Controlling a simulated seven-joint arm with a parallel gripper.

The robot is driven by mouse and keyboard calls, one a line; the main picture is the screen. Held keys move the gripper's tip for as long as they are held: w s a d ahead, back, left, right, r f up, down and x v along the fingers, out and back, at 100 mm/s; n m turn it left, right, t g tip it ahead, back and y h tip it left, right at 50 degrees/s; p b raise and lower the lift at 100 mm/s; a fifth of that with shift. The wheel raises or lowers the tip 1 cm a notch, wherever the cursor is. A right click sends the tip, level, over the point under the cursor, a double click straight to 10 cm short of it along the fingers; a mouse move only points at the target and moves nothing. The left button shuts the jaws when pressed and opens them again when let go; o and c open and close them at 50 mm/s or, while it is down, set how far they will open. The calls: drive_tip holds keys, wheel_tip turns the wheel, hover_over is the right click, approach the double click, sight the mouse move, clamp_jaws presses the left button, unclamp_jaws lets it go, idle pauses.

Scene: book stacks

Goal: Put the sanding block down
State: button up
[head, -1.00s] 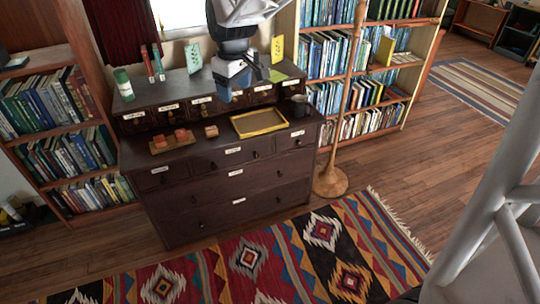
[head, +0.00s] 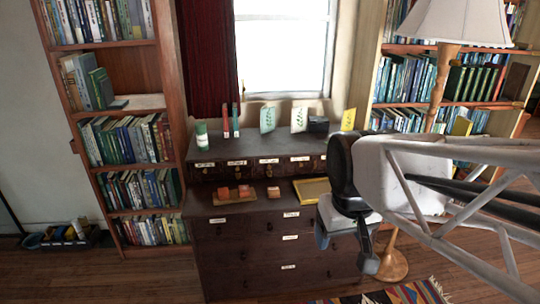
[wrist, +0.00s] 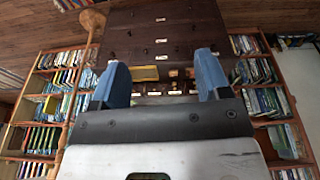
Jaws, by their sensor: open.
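No thing is clearly recognisable as the sanding block. A small orange-brown block (head: 273,192) lies on the dark cabinet's (head: 240,210) lower top, beside a wooden tray (head: 221,200) bearing reddish blocks (head: 243,190). A dark box-like thing (head: 318,124) stands on the upper top between the leaf-pattern cards (head: 298,119) and the yellow card (head: 348,119). My gripper (head: 345,245) hangs in front of the cabinet's right side, apart from these things. In the wrist view, its blue fingers (wrist: 160,85) are wide apart with nothing between them.
A yellow-rimmed tray (head: 311,191) on the cabinet is partly hidden by my arm. A green-and-white can (head: 202,136) and red upright books (head: 231,121) stand on the upper top. Bookcases (head: 125,140) flank the cabinet. A floor lamp (head: 392,262) stands at right, behind my arm.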

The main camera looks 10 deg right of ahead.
drive_tip(key=shift+m, duration=0.5)
drive_tip(key=shift+s+f, duration=0.3)
drive_tip(key=shift+s, duration=0.45)
drive_tip(key=shift+s+f, duration=0.25)
drive_tip(key=shift+s, duration=0.45)
drive_tip(key=shift+s+f, duration=0.3)
drive_tip(key=shift+s, duration=0.45)
drive_tip(key=shift+o, duration=0.8)
drive_tip(key=shift+w, duration=0.1)
